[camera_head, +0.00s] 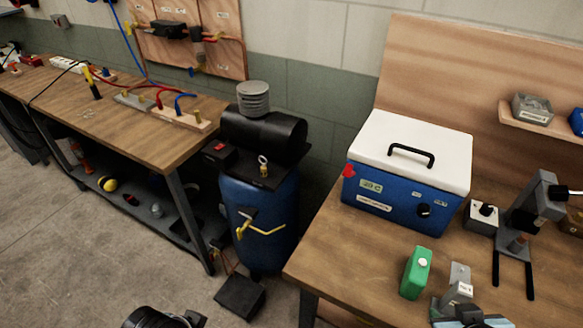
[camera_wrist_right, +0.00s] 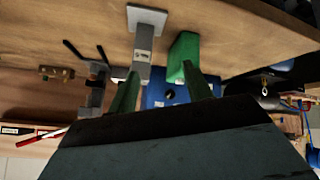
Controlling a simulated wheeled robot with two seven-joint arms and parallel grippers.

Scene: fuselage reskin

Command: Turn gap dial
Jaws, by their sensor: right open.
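I cannot tell for sure which part is the gap dial. A black knob (camera_head: 424,210) is on the front of a blue box with a white lid (camera_head: 412,150). It also shows between my fingers in the right wrist view (camera_wrist_right: 169,94). A small grey box with a black knob (camera_head: 482,217) stands to its right. A grey upright piece with a small label (camera_head: 459,290) stands on the bench close to my right gripper (camera_head: 470,318), which is open and empty (camera_wrist_right: 160,75). A dark part of my left arm shows at the bottom edge; its fingers are not clear.
A green block with a white button (camera_head: 416,272) stands just left of the grey piece and close to one right finger in the wrist view. A dark stand (camera_head: 524,225) is at the right. A blue compressor (camera_head: 262,215) stands between the two benches.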

